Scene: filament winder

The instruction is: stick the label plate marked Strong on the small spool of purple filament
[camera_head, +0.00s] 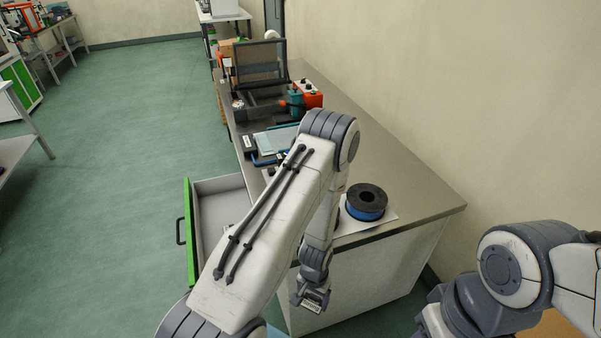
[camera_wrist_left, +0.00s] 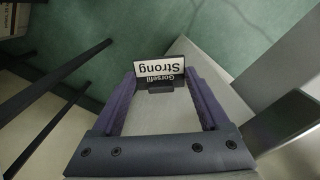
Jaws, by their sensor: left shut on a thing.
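The label plate shows in the left wrist view (camera_wrist_left: 160,66), white with black print reading "Gorsefil Strong", upside down in that picture. My left gripper (camera_head: 313,297) is shut on the label plate, which sits between its fingertips, and points down beside the workbench's front end. I cannot make out a small spool of purple filament in either view. A black spool with blue filament (camera_head: 366,202) lies flat on the bench, right of my left forearm. My right arm enters at the lower right of the head view, and its gripper is out of view.
The grey workbench (camera_head: 420,195) runs along the wall. A green-fronted drawer (camera_head: 188,235) stands open on its left side. A white sheet (camera_head: 383,217) lies under the blue spool. A winder with a dark screen panel (camera_head: 259,62) and an orange box (camera_head: 308,96) stand farther back.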

